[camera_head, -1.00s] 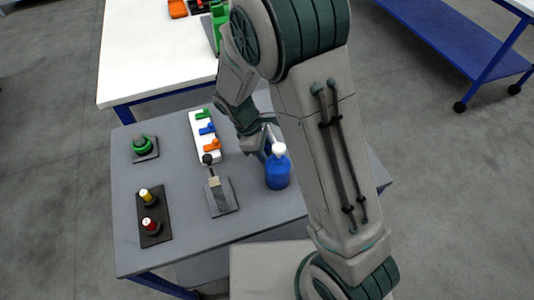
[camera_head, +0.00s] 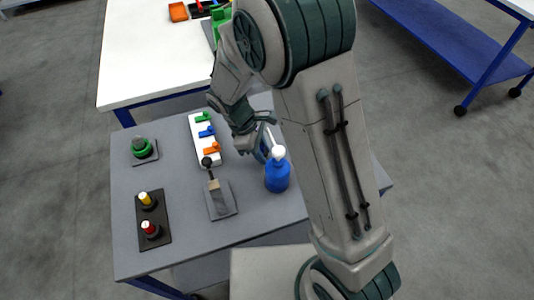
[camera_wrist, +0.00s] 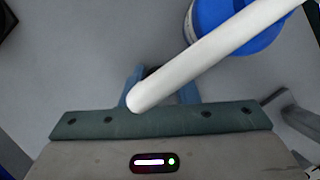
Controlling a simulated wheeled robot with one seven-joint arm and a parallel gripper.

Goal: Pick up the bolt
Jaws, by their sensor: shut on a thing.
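My gripper (camera_head: 262,150) is low over the grey table, just behind and left of the blue bottle in the head view. In the wrist view its blue fingers (camera_wrist: 133,84) are close together around a small dark piece, which I take to be the bolt (camera_wrist: 151,70). Most of that piece is hidden by the fingers and a white spout, so its shape cannot be told. The bolt cannot be made out in the head view.
The blue bottle (camera_head: 278,176) stands close by; its white spout (camera_wrist: 205,52) crosses right in front of my gripper. Left are a lever on a plate (camera_head: 222,200), a white switch strip (camera_head: 203,140), a green button (camera_head: 142,148) and a black button panel (camera_head: 153,222).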

